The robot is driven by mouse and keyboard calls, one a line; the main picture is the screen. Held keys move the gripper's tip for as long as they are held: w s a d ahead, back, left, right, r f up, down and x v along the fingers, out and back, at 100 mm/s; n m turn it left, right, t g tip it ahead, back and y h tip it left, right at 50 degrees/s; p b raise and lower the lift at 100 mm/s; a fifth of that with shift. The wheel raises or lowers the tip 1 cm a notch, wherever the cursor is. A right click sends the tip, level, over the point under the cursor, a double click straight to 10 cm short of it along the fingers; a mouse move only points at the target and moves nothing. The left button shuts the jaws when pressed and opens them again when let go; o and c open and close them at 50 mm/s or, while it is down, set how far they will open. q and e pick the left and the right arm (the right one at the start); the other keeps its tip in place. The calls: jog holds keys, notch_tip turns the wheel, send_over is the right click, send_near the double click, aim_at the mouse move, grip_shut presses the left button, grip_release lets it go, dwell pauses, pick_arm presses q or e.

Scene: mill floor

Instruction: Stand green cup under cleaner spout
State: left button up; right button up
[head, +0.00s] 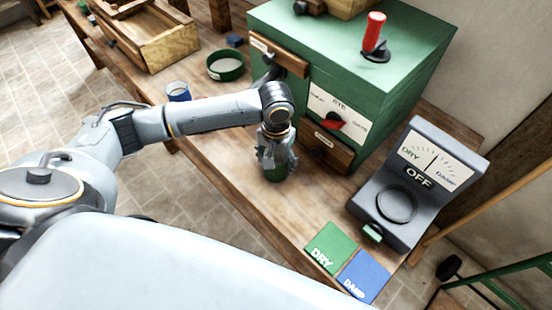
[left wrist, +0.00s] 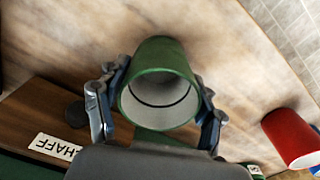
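The green cup (head: 275,175) is at the bench's front edge area, before the green cleaner (head: 330,55), and mostly covered by my left gripper (head: 277,150). In the left wrist view the cup (left wrist: 165,75) shows its pale, empty inside, with a finger of my left gripper (left wrist: 158,115) against each side. The gripper is shut on it. I cannot tell whether its base touches the bench. The cleaner has a red-knobbed dial (head: 333,121) marked RYE and drawers above and below it. The drawer in the left wrist view reads CHAFF (left wrist: 55,146). I cannot clearly make out the spout.
A grey meter (head: 420,185) reading OFF stands right of the cleaner. Green DRY (head: 330,245) and blue DAMP (head: 363,275) mats lie in front. A blue cup (head: 178,91), green round sieve (head: 225,66) and wooden box (head: 150,40) are at left. Bench between gripper and meter is clear.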

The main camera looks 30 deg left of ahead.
pick_arm(q)
jog(key=shift+o, duration=0.9)
